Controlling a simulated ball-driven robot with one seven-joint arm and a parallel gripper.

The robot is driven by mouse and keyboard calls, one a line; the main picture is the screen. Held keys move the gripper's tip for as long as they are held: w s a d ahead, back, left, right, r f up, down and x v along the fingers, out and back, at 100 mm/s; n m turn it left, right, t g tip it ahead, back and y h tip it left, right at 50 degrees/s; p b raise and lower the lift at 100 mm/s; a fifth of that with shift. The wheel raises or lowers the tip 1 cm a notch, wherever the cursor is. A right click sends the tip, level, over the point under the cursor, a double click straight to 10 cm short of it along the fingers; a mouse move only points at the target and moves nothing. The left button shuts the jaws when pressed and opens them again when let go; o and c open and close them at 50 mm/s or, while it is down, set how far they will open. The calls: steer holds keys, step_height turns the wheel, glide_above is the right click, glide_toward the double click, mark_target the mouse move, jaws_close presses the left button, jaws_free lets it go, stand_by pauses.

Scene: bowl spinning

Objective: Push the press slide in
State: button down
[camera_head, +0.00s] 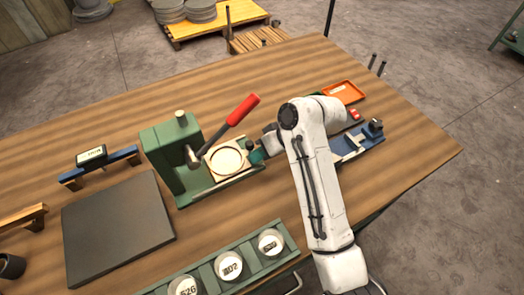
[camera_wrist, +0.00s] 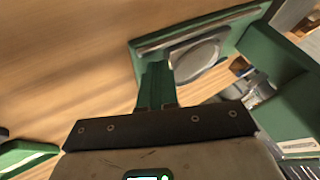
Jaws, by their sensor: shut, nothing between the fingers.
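The green press (camera_head: 170,158) stands on the wooden table, with a red-handled lever (camera_head: 240,110) raised toward the right. Its press slide (camera_head: 212,165) is a tan plate with a round pale disc on it, lying on a green track right of the press column. My gripper (camera_head: 256,157) is shut and empty, low at the slide's right end. In the wrist view the closed green fingers (camera_wrist: 156,88) reach to the edge of the slide (camera_wrist: 196,58). I cannot tell whether they touch it. The arm hides part of the area right of the track.
A green rack with several numbered white jars (camera_head: 229,266) lies in front. A dark mat (camera_head: 117,227) lies at left, near a blue stand (camera_head: 98,166). An orange tray (camera_head: 345,92) and a blue fixture (camera_head: 358,142) are at right. The table behind the press is clear.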

mark_target(226, 171)
steer(key=s+a+p, duration=0.1)
steer(key=a, duration=0.1)
steer(key=s+a+p, duration=0.2)
steer(key=a, duration=0.1)
steer(key=shift+s+a+r, duration=0.15)
steer(key=shift+s+a, duration=0.15)
steer(key=shift+s, duration=0.1)
steer(key=shift+s+a, duration=0.2)
steer(key=shift+a, duration=0.05)
